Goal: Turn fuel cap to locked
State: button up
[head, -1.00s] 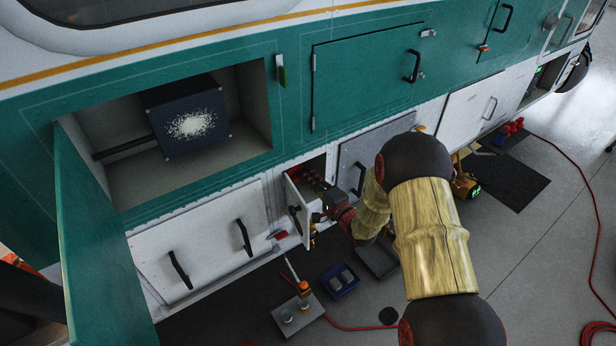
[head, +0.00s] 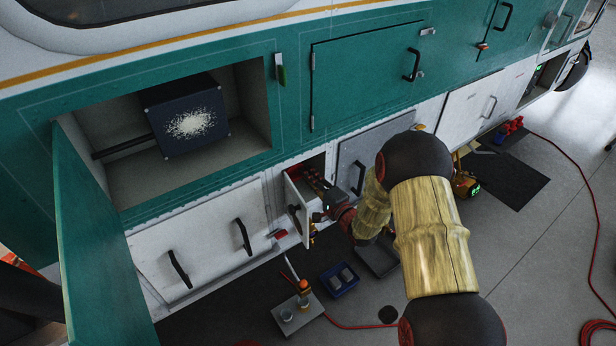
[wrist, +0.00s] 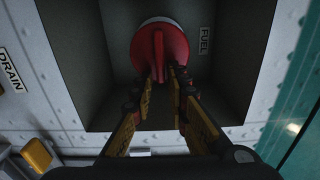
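The fuel cap (wrist: 160,45) is a round red cap with a raised straight grip, on a pale ring inside a recessed grey bay. The grip stands nearly upright in the wrist view. A FUEL label (wrist: 205,40) is right of it. My gripper (wrist: 165,76) is at the cap's lower part, its two fingers either side of the grip's lower end. The fingers are apart, with a gap visible on the right; firm contact cannot be told. In the head view my gripper (head: 325,190) reaches into the small open bay, which largely hides the cap.
A small white door (head: 297,205) stands open left of the bay. A DRAIN label (wrist: 10,72) is on the riveted panel. A large green door (head: 95,240) hangs open at left.

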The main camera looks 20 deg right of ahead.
jog(key=v, duration=1.1)
jog(key=shift+s, duration=0.3)
